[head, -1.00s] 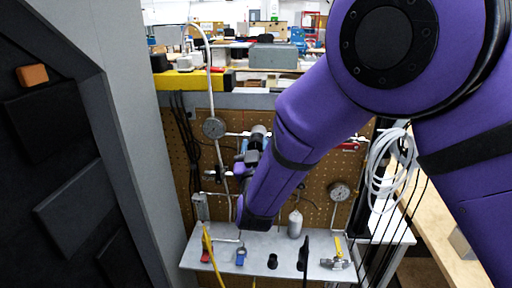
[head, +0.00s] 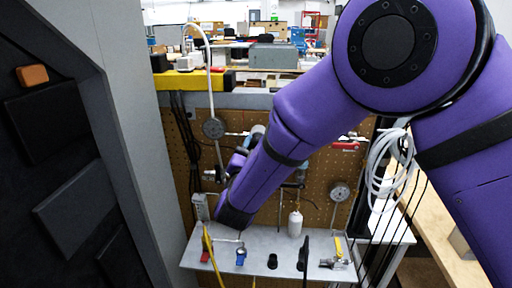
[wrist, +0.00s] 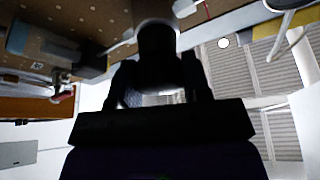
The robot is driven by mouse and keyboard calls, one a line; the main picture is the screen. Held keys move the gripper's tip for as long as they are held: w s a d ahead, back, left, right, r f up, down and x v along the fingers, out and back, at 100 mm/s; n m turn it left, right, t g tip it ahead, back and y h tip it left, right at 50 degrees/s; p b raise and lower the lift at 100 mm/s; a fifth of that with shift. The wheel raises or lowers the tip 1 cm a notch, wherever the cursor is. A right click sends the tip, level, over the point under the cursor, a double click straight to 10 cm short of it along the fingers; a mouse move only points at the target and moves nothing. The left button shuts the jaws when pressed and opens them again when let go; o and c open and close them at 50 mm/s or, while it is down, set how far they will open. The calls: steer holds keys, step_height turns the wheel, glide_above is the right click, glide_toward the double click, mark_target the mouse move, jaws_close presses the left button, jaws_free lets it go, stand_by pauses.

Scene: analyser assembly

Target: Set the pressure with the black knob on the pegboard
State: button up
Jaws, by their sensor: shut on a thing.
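The brown pegboard (head: 325,170) stands behind a grey shelf, carrying pipes and round gauges. In the wrist view my gripper (wrist: 158,78) is dark and its two fingers are shut on the black knob (wrist: 157,42), which is in deep shadow. Part of a pale cylindrical fitting shows just above the forearm. The left gauge (head: 213,128) and right gauge (head: 340,191) are visible, but their readings are too small to tell.
The grey shelf (head: 312,247) below holds several small valves and a white bottle (head: 295,223). A coiled white hose (head: 378,165) and black cables hang at the right. A dark cabinet (head: 75,200) stands close on the left.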

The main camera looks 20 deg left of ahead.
steer(key=m+h, duration=0.1)
steer(key=m, duration=0.2)
steer(key=m+g+h, duration=0.1)
steer(key=m, duration=0.2)
steer(key=m+h, duration=0.1)
steer(key=m, duration=0.2)
steer(key=shift+g+h, duration=0.4)
steer(key=m+g, duration=0.1)
steer(key=m, duration=0.2)
steer(key=m+g, duration=0.1)
steer(key=m, duration=0.2)
steer(key=shift+m+g+h, duration=0.3)
steer(key=shift+m+h, duration=0.1)
steer(key=m+g, duration=0.1)
steer(key=m, duration=0.2)
steer(key=m+g+y, duration=0.1)
steer(key=m, duration=0.2)
steer(key=shift+y, duration=0.3)
steer(key=m+g+y, duration=0.1)
steer(key=m, duration=0.1)
steer(key=m+g+y, duration=0.1)
steer(key=m, duration=0.1)
steer(key=shift+f+y, duration=0.1)
steer(key=shift+y, duration=0.2)
steer(key=shift+m, duration=0.3)
steer(key=o, duration=0.9)
steer(key=shift+s, duration=0.1)
